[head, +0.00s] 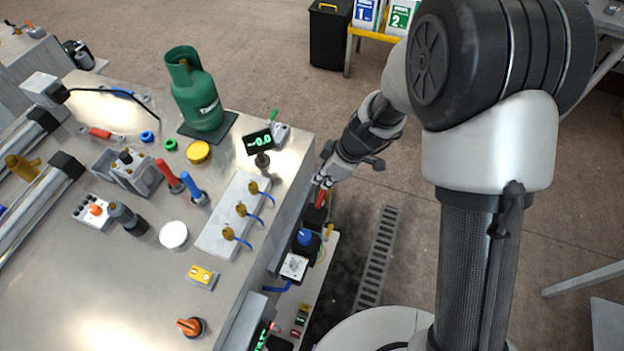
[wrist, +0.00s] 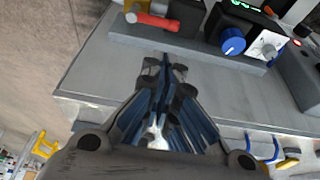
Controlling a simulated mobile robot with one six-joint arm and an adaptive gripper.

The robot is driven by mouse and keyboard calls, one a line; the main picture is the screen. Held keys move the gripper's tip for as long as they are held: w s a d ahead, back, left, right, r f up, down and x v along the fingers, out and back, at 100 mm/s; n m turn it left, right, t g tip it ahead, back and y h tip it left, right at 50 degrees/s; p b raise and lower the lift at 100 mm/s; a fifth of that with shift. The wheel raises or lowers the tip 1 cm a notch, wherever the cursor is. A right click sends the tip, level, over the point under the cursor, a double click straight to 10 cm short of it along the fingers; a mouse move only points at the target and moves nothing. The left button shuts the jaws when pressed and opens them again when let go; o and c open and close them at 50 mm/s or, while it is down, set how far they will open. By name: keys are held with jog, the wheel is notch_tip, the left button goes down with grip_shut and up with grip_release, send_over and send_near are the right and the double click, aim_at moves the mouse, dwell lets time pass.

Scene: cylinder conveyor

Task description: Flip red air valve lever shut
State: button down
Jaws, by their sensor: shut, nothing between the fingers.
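The red air valve lever (wrist: 155,21) shows at the top of the wrist view, on a dark valve body (wrist: 186,18) with a brass fitting at its left. It lies roughly sideways in that view. In the head view the red lever (head: 320,199) is a small red piece at the side of the metal bench, just below my gripper (head: 322,181). In the wrist view my gripper (wrist: 164,64) has its fingers together and empty. The fingertips are short of the lever in the picture; a gap shows between them.
A blue knob (wrist: 232,41) and a gauge (wrist: 267,46) sit right of the valve on the same ledge. The bench top (head: 130,290) carries a green gas cylinder (head: 195,92) and several fittings. Open floor with a drain grate (head: 377,262) lies right of the bench.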

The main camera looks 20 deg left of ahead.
aim_at(306, 198)
jog(key=shift+f, duration=0.25)
jog(key=b+x, duration=0.2)
jog(key=x, duration=0.7)
jog(key=shift+a+f, duration=0.2)
jog(key=shift+f, duration=0.15)
jog(key=shift+n+b, duration=0.3)
jog(key=shift+b, duration=0.15)
